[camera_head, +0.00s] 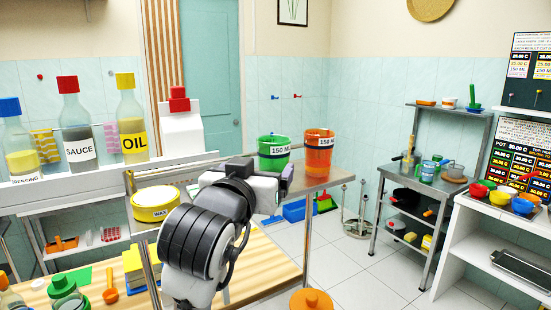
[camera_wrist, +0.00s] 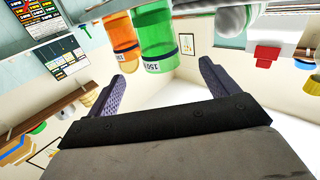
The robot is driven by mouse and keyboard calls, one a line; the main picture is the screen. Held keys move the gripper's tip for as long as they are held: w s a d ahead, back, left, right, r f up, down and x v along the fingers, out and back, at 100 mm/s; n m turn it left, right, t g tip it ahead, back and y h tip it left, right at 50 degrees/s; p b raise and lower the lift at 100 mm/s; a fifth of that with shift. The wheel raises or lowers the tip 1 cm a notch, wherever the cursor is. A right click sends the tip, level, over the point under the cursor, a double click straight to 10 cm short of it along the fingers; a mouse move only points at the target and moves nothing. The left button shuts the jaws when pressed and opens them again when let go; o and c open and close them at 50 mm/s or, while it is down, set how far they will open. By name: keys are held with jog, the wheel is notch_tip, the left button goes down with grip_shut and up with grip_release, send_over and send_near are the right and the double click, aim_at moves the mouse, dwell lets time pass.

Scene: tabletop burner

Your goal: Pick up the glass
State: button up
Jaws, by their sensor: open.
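Two glasses labelled 150 ML stand upright, side by side, at the right end of the raised shelf: a green glass (camera_head: 274,150) and an orange glass (camera_head: 319,158). My gripper (camera_head: 270,172) is in front of and just below the green glass, hiding part of its base. In the wrist view, which is upside down, the open fingers of my gripper (camera_wrist: 160,72) are empty. The green glass (camera_wrist: 156,42) is beyond the gap between the fingertips. The orange glass (camera_wrist: 121,38) is left of it, near the left finger.
A yellow WAX tin (camera_head: 154,204) is left of my arm. Sauce (camera_head: 79,142) and oil (camera_head: 132,125) bottles and a white carton with a red cap (camera_head: 181,130) stand left along the shelf. A metal cart (camera_head: 433,190) stands right, across open floor.

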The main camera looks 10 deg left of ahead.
aim_at(269, 154)
jog(key=w, duration=0.3)
jog(key=shift+w+p, duration=0.3)
jog(key=shift+p, duration=0.05)
jog(key=w+p, duration=0.2)
jog(key=w, duration=0.1)
jog(key=w+p, duration=0.1)
jog(key=shift+w+r, duration=0.3)
jog(key=shift+w, duration=0.1)
jog(key=shift+w+f, duration=0.1)
jog(key=shift+w, duration=0.25)
jog(key=shift+c, duration=0.2)
jog(key=c, duration=1.2)
jog(key=shift+o, duration=0.2)
jog(key=shift+r, duration=0.2)
notch_tip(269, 154, up, 20)
jog(key=b, duration=0.3)
jog(key=shift+f, duration=0.15)
jog(key=shift+s+f, duration=0.1)
